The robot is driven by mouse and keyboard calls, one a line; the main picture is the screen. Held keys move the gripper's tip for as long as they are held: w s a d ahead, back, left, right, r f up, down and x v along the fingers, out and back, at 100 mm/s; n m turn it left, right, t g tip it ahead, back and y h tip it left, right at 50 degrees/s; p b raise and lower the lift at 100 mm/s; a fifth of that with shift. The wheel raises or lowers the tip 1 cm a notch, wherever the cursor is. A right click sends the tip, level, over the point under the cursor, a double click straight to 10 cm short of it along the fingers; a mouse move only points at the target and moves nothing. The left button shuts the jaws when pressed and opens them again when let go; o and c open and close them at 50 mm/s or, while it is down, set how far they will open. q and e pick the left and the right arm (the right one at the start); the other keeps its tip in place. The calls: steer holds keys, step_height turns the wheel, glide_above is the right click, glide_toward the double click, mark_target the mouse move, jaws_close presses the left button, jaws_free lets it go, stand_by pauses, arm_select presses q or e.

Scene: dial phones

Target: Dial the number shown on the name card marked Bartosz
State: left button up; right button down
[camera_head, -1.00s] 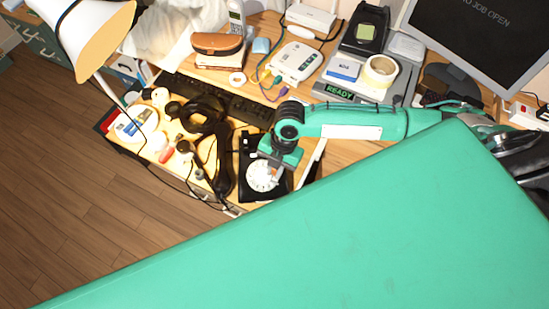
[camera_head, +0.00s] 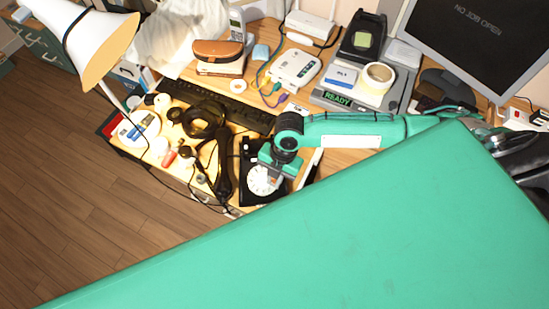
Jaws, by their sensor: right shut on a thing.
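A black rotary phone with a white round dial (camera_head: 264,180) sits at the front edge of the desk. My right gripper (camera_head: 271,178) points down over the dial and covers its upper right part. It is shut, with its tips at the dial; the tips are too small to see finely. A black handset (camera_head: 222,166) lies just left of the phone. No card with the name Bartosz can be read in this view. My left gripper is not in view.
A black keyboard (camera_head: 225,105) lies behind the phone. A white lamp (camera_head: 95,45) stands at the left. A grey unit marked READY (camera_head: 350,103), a tape roll (camera_head: 378,77) and a monitor (camera_head: 480,45) stand at the right. My large green body part hides the lower right.

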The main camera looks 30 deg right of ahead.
stand_by(0.4)
steer(key=shift+w+a+r+p, duration=0.25)
steer(key=shift+w+a+r, duration=0.1)
steer(key=shift+w, duration=0.5)
steer(key=shift+w+a+r+p, duration=0.25)
steer(key=shift+w+r, duration=0.1)
steer(key=shift+w, duration=0.5)
steer(key=shift+w+a+r+p, duration=0.25)
steer(key=shift+w+r, duration=0.1)
steer(key=shift+w, duration=0.5)
steer(key=shift+w+d+f, duration=0.1)
steer(key=shift+w+f, duration=0.1)
steer(key=shift+f, duration=0.35)
steer(key=shift+w+f, duration=0.25)
steer(key=shift+f, duration=0.2)
steer(key=shift+s+d, duration=0.1)
steer(key=shift+d, duration=0.05)
